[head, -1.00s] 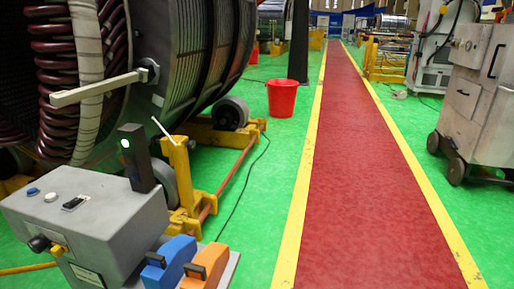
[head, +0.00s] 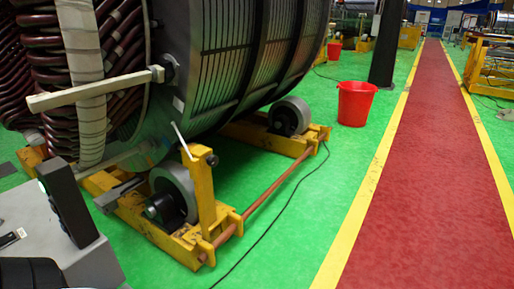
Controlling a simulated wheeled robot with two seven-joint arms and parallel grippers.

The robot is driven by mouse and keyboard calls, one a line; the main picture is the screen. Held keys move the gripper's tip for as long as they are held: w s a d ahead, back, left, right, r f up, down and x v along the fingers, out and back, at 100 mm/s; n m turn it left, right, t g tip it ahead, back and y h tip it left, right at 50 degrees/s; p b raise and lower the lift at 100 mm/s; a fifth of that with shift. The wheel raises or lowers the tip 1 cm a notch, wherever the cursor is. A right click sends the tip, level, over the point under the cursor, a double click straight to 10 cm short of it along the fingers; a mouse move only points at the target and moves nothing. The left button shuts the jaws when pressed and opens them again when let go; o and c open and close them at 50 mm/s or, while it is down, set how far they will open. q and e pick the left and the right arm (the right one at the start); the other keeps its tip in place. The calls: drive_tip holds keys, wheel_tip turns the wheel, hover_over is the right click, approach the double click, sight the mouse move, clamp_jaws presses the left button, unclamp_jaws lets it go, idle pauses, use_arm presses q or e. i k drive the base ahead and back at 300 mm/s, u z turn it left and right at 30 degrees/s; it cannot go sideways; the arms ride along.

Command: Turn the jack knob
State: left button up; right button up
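The grey control box (head: 75,262) is at the lower left of the head view, cut off by the left and bottom edges. A black post (head: 66,203) stands tilted on it, and a small black switch (head: 10,239) shows on its top. The front face of the box, where a dark round knob showed earlier, is out of view. No jack knob can be made out. A dark rounded shape at the bottom left corner may be part of my arm. Neither gripper can be made out.
A large stator (head: 235,65) with dark red coils rests on a yellow roller cradle (head: 205,190). A pale bar (head: 88,92) juts from its side. A red bucket (head: 355,104) stands on the green floor. A cable lies beside the cradle. The red walkway (head: 425,190) is clear.

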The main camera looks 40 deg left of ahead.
sight(212, 160)
drive_tip(key=i, duration=2.4)
drive_tip(key=u, duration=0.8)
drive_tip(key=i, duration=1.75)
drive_tip(key=u, duration=2.1)
drive_tip(key=i, duration=0.9)
drive_tip(key=u, duration=0.65)
